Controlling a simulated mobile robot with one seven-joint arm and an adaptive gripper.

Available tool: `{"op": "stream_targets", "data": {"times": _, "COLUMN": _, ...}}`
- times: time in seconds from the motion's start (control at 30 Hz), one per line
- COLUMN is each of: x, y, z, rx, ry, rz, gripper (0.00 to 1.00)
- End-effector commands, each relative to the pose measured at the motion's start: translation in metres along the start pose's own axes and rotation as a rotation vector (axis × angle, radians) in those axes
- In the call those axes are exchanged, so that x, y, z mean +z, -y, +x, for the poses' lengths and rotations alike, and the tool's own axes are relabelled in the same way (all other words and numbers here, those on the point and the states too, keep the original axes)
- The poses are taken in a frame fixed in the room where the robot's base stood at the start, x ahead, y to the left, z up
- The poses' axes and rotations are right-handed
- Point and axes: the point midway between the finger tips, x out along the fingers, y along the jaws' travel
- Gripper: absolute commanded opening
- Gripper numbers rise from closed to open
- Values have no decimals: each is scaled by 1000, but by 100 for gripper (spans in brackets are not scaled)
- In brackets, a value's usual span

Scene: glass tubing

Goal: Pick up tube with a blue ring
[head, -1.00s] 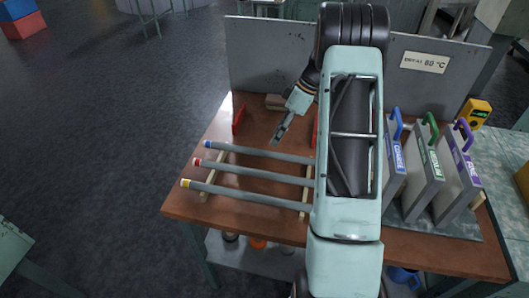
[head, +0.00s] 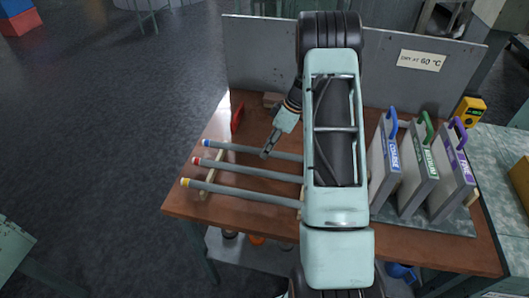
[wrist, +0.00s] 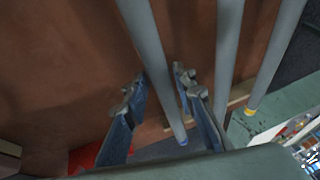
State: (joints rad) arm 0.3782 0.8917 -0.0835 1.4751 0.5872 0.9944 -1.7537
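The tube with a blue ring (head: 240,150) is grey and lies farthest back of three parallel tubes on the table, its blue-ringed end at the left. In the wrist view this tube (wrist: 152,45) runs between my fingers, its blue ring at the bottom. My gripper (head: 266,154) is over the tube, right of the ring. In the wrist view my gripper (wrist: 157,88) is open, a finger on each side of the tube; I see no grip on it. How far above the tube the fingertips are, I cannot tell. My arm hides the tubes' right ends.
The red-ringed tube (head: 240,171) and yellow-ringed tube (head: 240,192) lie in front, on wooden supports (head: 210,178). A red block (head: 237,118) stands behind at the left. A grey panel (head: 262,60) closes the back. Upright boards with blue, green and purple handles (head: 418,172) stand at the right.

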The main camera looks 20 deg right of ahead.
Motion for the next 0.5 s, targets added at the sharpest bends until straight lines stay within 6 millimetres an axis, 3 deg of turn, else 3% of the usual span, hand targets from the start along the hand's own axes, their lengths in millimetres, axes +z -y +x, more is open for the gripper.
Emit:
{"op": "stream_targets", "data": {"times": 0.2, "x": 0, "y": 0, "z": 0, "rx": 0, "ry": 0, "rz": 0, "gripper": 0}}
{"op": "stream_targets", "data": {"times": 0.5, "x": -1, "y": 0, "z": -1, "rx": 0, "ry": -1, "rz": 0, "gripper": 0}}
